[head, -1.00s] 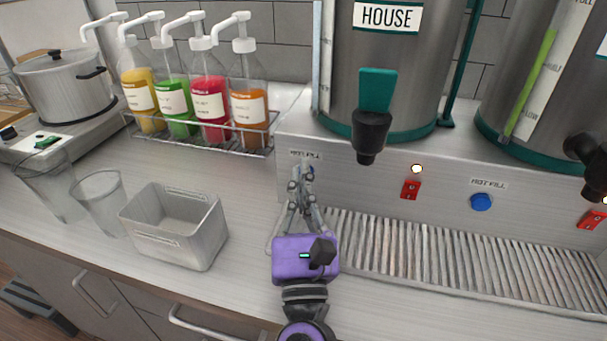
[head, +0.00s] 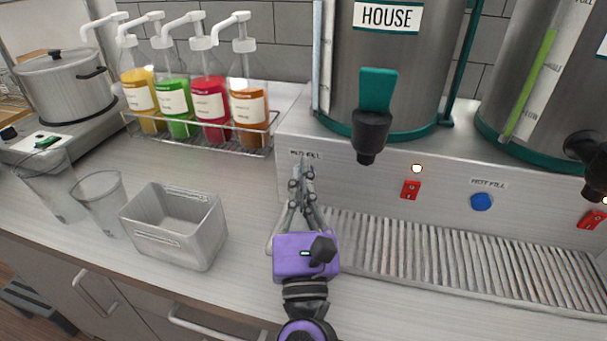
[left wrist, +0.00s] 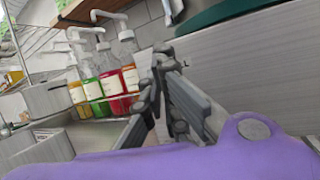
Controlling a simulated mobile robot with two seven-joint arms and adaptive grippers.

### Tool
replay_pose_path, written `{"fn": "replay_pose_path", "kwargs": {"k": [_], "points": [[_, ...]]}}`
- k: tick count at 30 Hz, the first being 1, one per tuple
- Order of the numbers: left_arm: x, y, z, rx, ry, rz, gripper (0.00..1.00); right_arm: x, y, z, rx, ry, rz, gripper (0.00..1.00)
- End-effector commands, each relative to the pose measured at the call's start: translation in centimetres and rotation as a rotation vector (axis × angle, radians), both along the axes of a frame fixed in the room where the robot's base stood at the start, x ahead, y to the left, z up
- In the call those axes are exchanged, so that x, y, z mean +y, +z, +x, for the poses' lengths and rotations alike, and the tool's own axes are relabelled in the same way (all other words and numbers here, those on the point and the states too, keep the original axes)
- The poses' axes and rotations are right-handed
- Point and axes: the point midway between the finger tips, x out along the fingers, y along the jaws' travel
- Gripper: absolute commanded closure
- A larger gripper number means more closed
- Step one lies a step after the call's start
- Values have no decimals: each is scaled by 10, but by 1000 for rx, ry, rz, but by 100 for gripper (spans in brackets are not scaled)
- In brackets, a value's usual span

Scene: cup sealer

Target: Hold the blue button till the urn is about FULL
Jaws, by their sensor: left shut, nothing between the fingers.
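My left gripper (head: 303,168) is shut and empty, its fingertips at the left "HOT FILL" label (head: 306,154) on the steel base's front. In the left wrist view the closed fingertips (left wrist: 163,55) are close to the panel; contact cannot be told. The fingers hide the spot below that label, and no blue button shows there. The HOUSE urn (head: 388,70) stands above, its gauge (head: 322,50) seen edge-on, level unreadable. Another blue button (head: 481,201) sits under the right HOT FILL label. The right urn's gauge (head: 530,80) shows a green column. My right gripper is out of view.
A red switch (head: 410,189) with a lit lamp sits right of my gripper. The drip grate (head: 450,255) lies below. A metal bin (head: 172,240) and clear cups (head: 100,205) stand left. Syrup pump bottles (head: 208,105) stand in a wire rack behind. A black tap (head: 370,135) sticks out.

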Motion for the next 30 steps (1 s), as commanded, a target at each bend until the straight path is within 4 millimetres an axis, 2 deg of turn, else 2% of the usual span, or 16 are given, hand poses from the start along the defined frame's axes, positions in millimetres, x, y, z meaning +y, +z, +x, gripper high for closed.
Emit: {"fn": "replay_pose_path", "kwargs": {"k": [30], "points": [[-3,0,11,1,0,0,100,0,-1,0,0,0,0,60]]}}
